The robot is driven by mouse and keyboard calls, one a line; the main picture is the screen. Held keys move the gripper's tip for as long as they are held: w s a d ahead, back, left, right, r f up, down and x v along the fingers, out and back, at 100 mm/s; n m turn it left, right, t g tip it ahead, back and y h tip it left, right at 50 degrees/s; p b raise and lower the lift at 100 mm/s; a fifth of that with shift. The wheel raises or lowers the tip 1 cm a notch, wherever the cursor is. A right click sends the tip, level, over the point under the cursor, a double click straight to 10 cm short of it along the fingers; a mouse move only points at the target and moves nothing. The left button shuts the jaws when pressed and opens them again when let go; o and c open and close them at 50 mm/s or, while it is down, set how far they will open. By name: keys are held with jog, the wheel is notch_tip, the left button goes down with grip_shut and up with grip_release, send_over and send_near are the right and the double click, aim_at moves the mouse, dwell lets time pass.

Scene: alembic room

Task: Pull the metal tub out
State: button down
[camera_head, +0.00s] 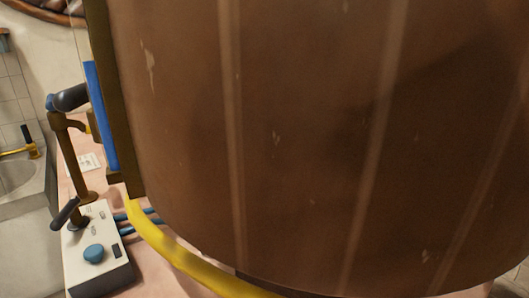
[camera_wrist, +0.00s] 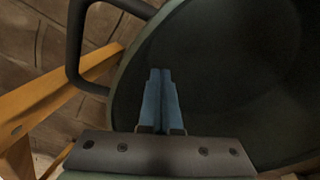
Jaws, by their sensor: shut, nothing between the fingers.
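The metal tub (camera_wrist: 240,60) fills the right of the wrist view as a wide, dark, round-rimmed vessel. Its pale greenish rim curves along the left, and a dark bar handle (camera_wrist: 75,45) sticks out at its upper left. My gripper (camera_wrist: 160,72) has its two blue fingers pressed together with nothing between them. The fingers show against the tub's dark inside, to the right of the handle and apart from it. I cannot tell how deep they are or whether they touch the tub. The head view shows neither my gripper nor, as far as I can tell, the tub.
A big brown vessel (camera_head: 310,140) blocks most of the head view. A yellow hose (camera_head: 185,258) curves beneath it. At left are a control box (camera_head: 100,250) with a blue knob, a brown pipe stand (camera_head: 72,160) and a sink (camera_head: 20,172). An orange beam (camera_wrist: 50,92) stands beside the tub.

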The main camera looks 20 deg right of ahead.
notch_tip(320, 180, up, 9)
jog(key=p, duration=0.8)
jog(key=shift+f, duration=0.15)
